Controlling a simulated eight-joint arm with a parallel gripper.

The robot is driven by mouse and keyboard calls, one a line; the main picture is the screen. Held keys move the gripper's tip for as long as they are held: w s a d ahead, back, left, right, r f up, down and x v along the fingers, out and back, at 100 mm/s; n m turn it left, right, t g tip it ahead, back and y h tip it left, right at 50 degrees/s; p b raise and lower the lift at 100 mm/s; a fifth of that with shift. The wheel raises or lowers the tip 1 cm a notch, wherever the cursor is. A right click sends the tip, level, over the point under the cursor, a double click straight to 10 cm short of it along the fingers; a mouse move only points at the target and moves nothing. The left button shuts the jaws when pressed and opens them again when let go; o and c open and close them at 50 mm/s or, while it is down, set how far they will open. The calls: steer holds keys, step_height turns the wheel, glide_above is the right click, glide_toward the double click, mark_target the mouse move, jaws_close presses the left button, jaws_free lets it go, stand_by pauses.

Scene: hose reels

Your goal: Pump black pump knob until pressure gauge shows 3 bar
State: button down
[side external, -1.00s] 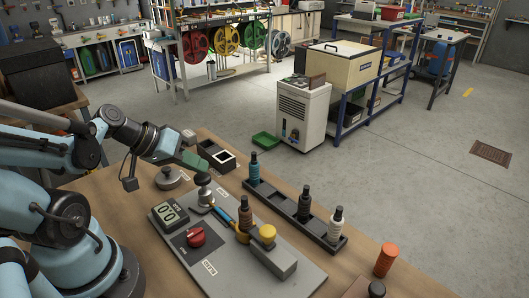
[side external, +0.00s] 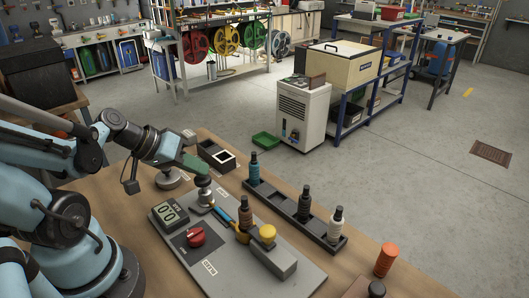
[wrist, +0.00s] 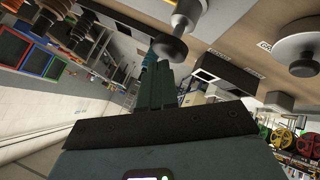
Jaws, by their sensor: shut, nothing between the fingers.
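The black pump knob (side external: 203,181) sits on a metal stem at the back of the grey panel (side external: 285,270). In the wrist view the knob (wrist: 170,47) is a dark disc close to the fingertips. My gripper (side external: 204,169) is shut and empty, with its green fingers just above the knob; I cannot tell whether they touch it. In the wrist view the gripper (wrist: 155,68) has its fingers together. The pressure gauge (side external: 167,213) on the panel's left shows what looks like 0.0.
A red knob (side external: 195,236) and a yellow knob (side external: 267,232) are on the panel. A black rack (side external: 290,208) with several bottles stands behind it. A round grey disc (side external: 169,180) lies left of the pump. An orange cylinder (side external: 386,260) stands at the right.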

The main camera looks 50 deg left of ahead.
mark_target(198, 178)
steer(key=shift+f, duration=0.85)
stand_by(0.9)
steer(key=shift+r, duration=1.7)
steer(key=shift+r, duration=2.5)
stand_by(0.6)
steer(key=shift+r, duration=1.9)
steer(key=shift+f, duration=0.1)
